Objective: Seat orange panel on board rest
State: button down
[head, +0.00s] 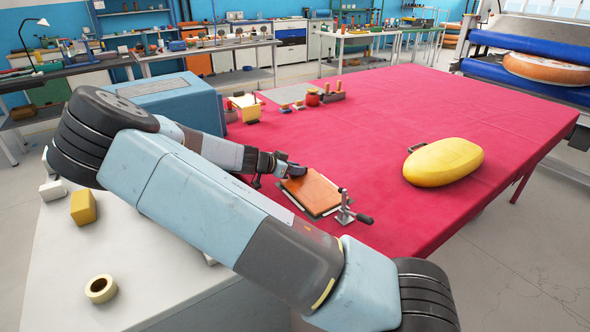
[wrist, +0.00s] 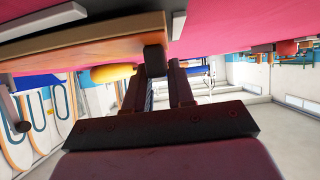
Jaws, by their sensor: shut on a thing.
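The orange panel (head: 312,191) is a flat square near the front left edge of the red table. It lies over a dark, pale-edged board rest (head: 297,204), and I cannot tell whether it touches the rest all over. My gripper (head: 290,170) is shut on the panel's far left edge. In the wrist view, which is upside down, the panel (wrist: 85,52) shows as an orange-brown slab running to the fingers of my gripper (wrist: 165,62). The panel's underside and most of the rest are hidden.
A metal toggle clamp (head: 345,210) with a dark handle stands at the panel's right corner. A yellow inflated shape (head: 444,162) lies on the red table (head: 400,110) further right. Small tools and a red pot (head: 312,99) stand at the back. The table's middle is clear.

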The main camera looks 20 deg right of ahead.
jog(key=c, duration=0.9)
grip_release()
jog(key=shift+o, duration=0.5)
jog(key=o, duration=0.4)
jog(key=shift+r, duration=3)
